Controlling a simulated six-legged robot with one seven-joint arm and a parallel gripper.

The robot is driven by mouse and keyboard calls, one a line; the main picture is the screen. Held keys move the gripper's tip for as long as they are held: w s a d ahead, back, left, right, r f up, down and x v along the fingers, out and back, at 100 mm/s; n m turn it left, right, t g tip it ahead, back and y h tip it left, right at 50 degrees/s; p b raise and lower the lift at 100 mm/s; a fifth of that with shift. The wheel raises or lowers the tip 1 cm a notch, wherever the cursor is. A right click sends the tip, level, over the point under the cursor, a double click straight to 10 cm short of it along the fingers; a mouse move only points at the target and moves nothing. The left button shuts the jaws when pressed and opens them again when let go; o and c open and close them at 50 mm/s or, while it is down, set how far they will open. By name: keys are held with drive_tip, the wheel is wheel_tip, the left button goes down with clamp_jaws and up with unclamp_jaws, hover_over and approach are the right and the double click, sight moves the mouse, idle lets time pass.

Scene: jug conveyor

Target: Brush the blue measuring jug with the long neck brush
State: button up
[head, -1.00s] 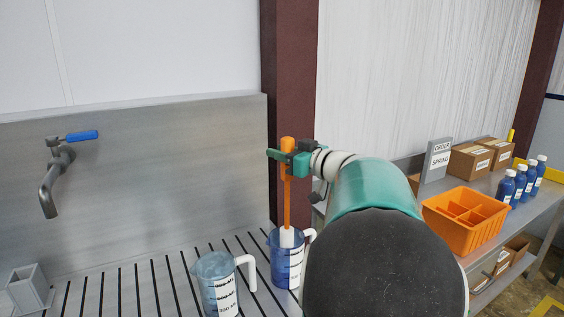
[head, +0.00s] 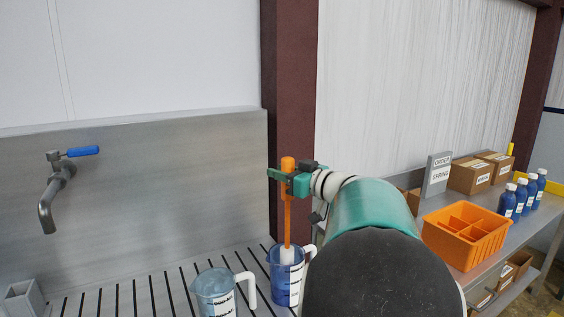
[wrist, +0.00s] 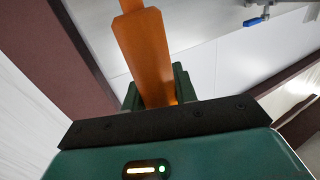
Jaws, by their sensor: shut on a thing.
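The blue measuring jug (head: 286,284) stands upright on the slatted metal drainer, with its white handle to the right. The long neck brush has an orange handle (head: 287,222) and a white head (head: 287,256). It is upright, with its head at the jug's mouth and partly inside; whether it touches the inner wall I cannot tell. My gripper (head: 288,180) is shut on the upper part of the orange handle, above the jug. In the wrist view the orange handle (wrist: 150,55) runs up from between the dark green fingers.
A clear, paler jug (head: 215,294) stands close left of the blue jug. A tap (head: 54,195) with a blue lever is on the steel backsplash at left. An orange divided crate (head: 466,236), blue bottles (head: 520,198) and cardboard boxes (head: 470,175) stand on the right-hand bench.

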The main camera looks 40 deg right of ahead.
drive_tip(key=shift+r, duration=2.7)
wheel_tip(320, 180, up, 7)
